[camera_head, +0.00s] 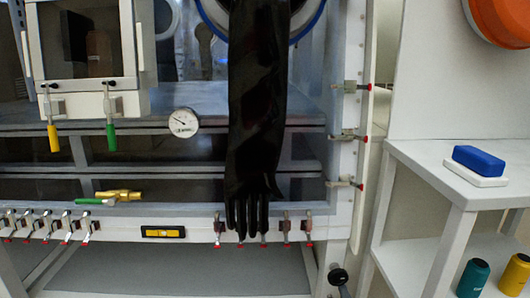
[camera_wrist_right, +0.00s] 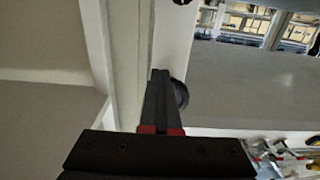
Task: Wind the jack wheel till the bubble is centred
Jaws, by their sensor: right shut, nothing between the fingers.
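A small yellow and black spirit level (camera_head: 163,232) is fixed on the white front rail of the glovebox in the head view. Its bubble is too small to read. A round black knob (camera_head: 338,276) on a dark stem shows at the lower edge, near the foot of the right-hand post; I cannot tell whether it is part of the jack wheel. My right gripper (camera_wrist_right: 160,73) is shut and empty in the wrist view. A dark round disc (camera_wrist_right: 181,94), perhaps the wheel, shows partly behind its fingers; I cannot tell whether they touch. My left gripper is not in view.
A long black glove (camera_head: 256,110) hangs over the glovebox front. Several red-tipped clamps (camera_head: 357,134) stick out along the post and rail. A white shelf (camera_head: 420,165) on the right holds a blue and white block (camera_head: 478,162). Two canisters (camera_head: 473,278) stand below.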

